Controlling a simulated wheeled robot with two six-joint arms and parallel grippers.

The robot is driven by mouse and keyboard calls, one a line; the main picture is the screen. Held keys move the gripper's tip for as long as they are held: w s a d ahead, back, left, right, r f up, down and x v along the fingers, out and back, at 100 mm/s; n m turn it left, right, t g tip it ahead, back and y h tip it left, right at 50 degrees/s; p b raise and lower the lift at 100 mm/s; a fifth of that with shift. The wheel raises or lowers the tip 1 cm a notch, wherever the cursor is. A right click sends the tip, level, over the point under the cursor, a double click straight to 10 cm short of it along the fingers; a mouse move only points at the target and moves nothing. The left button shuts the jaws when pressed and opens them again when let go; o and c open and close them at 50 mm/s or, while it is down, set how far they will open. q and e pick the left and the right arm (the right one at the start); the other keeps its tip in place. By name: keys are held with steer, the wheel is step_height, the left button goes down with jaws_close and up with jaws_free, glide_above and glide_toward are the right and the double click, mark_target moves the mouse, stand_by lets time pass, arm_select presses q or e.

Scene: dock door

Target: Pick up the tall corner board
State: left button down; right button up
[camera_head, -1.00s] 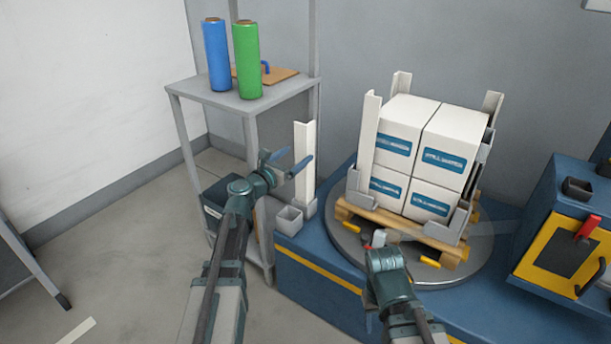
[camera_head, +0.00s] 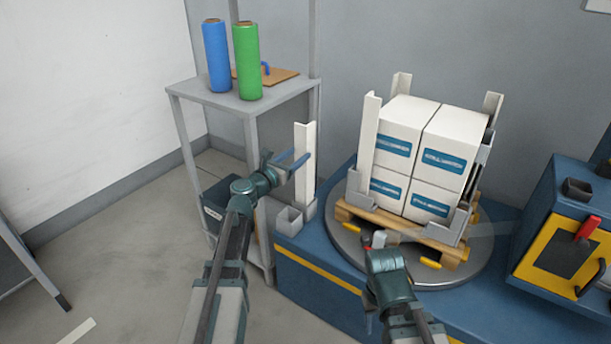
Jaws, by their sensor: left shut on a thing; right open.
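My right gripper (camera_head: 374,240) is open and empty, low in front of the pallet. More white corner boards stand at the load's corners: one at the front left (camera_head: 368,135), one behind (camera_head: 401,84) and one at the right (camera_head: 491,105).
White boxes (camera_head: 440,160) sit on a wooden pallet (camera_head: 390,221) on a round turntable (camera_head: 345,238). A grey shelf (camera_head: 190,88) holds a blue roll (camera_head: 216,55) and a green roll (camera_head: 247,60). A yellow-fronted machine (camera_head: 530,262) is at right.

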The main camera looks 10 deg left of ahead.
step_height(320, 180, up, 10)
steer(key=p, duration=1)
steer(key=shift+d, duration=0.1)
